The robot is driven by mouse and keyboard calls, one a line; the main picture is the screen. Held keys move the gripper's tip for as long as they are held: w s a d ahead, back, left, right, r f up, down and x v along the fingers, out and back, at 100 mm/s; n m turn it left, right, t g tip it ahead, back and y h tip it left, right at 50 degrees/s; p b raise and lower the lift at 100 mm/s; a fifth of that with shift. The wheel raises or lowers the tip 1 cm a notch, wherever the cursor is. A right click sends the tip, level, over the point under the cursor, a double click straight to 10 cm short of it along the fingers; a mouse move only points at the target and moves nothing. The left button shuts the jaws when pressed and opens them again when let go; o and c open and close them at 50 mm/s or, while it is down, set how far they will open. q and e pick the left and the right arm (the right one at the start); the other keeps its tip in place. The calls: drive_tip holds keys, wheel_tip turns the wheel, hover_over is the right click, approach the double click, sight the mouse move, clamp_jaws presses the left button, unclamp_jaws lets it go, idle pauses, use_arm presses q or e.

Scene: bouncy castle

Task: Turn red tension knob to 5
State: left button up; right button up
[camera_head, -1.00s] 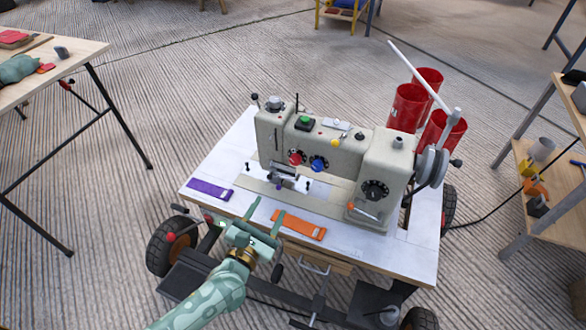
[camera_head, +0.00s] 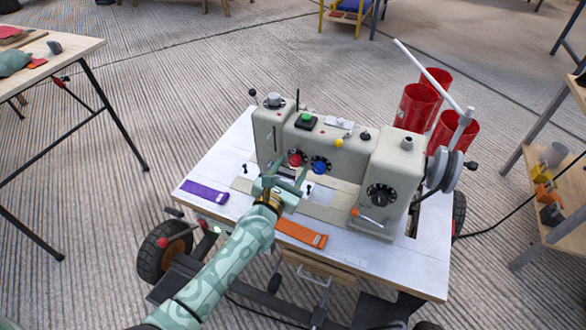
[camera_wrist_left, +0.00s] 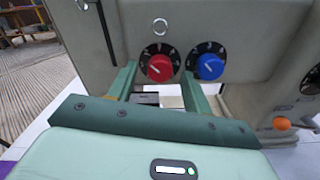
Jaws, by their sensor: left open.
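The red tension knob (camera_head: 295,160) sits on the front of the beige sewing machine (camera_head: 345,157), on a black numbered dial. A blue knob (camera_head: 319,165) is just to its right. In the left wrist view the red knob (camera_wrist_left: 160,67) and the blue knob (camera_wrist_left: 209,66) both show, and the red one lies between the finger lines. My left gripper (camera_head: 288,171) is open and empty, its fingers pointing at the machine front close to the red knob. In the left wrist view its two fingers (camera_wrist_left: 158,82) stand either side of the red knob. Contact cannot be told. My right gripper is not in view.
The machine stands on a white wheeled table (camera_head: 250,210). A purple strip (camera_head: 204,192) and an orange strip (camera_head: 301,234) lie on its front edge. Red thread cones (camera_head: 414,107) stand behind, and a handwheel (camera_head: 440,168) is at the right.

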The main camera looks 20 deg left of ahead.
use_arm(q)
drive_tip(key=shift+w, duration=0.4)
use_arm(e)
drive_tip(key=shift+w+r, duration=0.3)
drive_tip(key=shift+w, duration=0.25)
use_arm(q)
drive_tip(key=c, duration=1)
